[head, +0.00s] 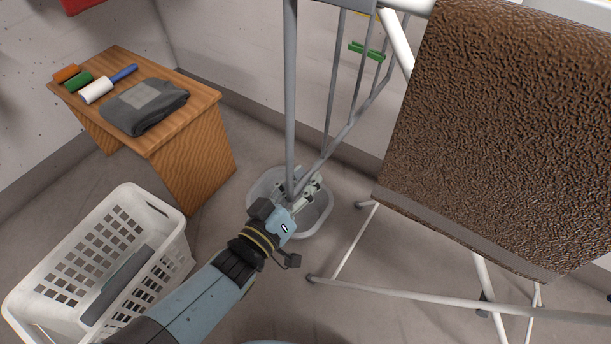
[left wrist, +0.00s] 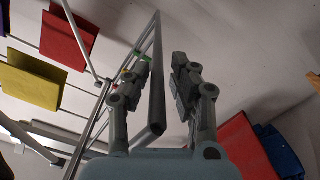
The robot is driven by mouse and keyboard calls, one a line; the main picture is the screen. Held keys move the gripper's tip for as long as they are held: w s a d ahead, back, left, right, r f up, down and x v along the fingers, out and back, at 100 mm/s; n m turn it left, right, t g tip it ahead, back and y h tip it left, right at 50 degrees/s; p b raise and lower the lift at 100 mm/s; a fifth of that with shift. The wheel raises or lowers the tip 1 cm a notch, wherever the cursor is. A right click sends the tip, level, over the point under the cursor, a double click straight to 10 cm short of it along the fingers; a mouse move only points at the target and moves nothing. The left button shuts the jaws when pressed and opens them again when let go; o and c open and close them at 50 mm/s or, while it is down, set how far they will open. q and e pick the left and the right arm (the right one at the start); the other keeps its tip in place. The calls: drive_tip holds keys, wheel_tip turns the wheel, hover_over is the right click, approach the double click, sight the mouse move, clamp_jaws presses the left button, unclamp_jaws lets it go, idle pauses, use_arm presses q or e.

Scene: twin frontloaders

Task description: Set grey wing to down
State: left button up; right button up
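The grey wing (head: 291,90) is a frame of thin grey bars on the drying rack. Its near corner comes down to my left gripper in the head view. My left gripper (head: 307,190) is at this corner, above a pale tub. In the left wrist view a grey wing bar (left wrist: 157,75) runs between the two fingers of the left gripper (left wrist: 160,80). The fingers stand apart with a small gap on each side of the bar, so they look open around it. My right gripper is not in view.
A brown towel (head: 500,130) hangs over the rack at right, above white legs (head: 400,293). A pale tub (head: 318,222) is on the floor below the gripper. A white basket (head: 150,215) stands at lower left. A wooden table (head: 190,130) holds a folded grey cloth (head: 145,104) and rollers.

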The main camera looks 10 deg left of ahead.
use_arm(q)
drive_tip(key=shift+o, duration=0.9)
drive_tip(key=shift+w+r, duration=0.2)
drive_tip(key=shift+r, duration=0.05)
drive_tip(key=v, duration=1.2)
drive_tip(key=shift+f, duration=0.1)
